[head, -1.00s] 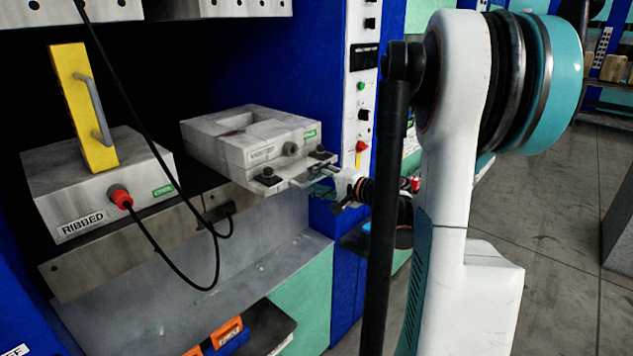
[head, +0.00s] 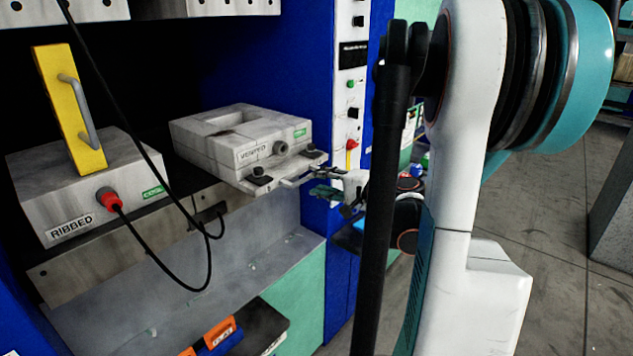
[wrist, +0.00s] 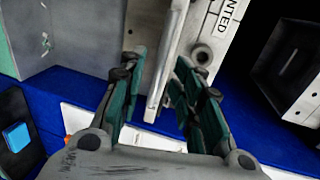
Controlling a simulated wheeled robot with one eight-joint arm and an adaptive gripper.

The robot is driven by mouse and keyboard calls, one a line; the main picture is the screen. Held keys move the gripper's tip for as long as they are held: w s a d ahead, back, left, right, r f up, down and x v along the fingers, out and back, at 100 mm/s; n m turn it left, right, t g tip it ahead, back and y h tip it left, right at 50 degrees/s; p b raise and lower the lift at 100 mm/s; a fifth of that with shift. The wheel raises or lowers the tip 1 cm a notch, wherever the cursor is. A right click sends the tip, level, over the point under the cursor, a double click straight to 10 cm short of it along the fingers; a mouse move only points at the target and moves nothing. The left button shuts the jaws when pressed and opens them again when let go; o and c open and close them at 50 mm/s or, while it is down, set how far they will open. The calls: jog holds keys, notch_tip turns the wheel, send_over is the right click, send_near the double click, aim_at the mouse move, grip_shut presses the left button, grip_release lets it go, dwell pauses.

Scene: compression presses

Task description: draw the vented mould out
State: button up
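The vented mould (head: 215,142) is a grey block with a square recess on top, a VENTED label and a green tag. It sits on the press shelf, its front jutting past the shelf edge. A pale bar handle (head: 290,183) is on its front. My gripper (head: 325,189) is just in front of the handle. In the wrist view, my gripper (wrist: 160,62) is open, with the handle bar (wrist: 166,62) showing between its spread fingers and a gap on each side. The mould (wrist: 207,25) fills the upper middle there, its label partly cut off.
The RIBBED mould (head: 80,193) is at left with a yellow handled plate (head: 68,105), red plug (head: 108,199) and hanging black cable (head: 160,264). A blue press column (head: 300,80) with a control panel (head: 350,100) stands behind right. Open floor (head: 555,200) is at right.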

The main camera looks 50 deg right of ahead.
jog(key=a+p+v, duration=0.1)
jog(key=v, duration=0.9)
jog(key=shift+s+d, duration=0.25)
jog(key=shift+d, duration=0.2)
dwell(0.4)
jog(key=shift+r, duration=0.1)
jog(key=a+v, duration=0.1)
jog(key=v, duration=1.1)
jog(key=shift+d, duration=0.45)
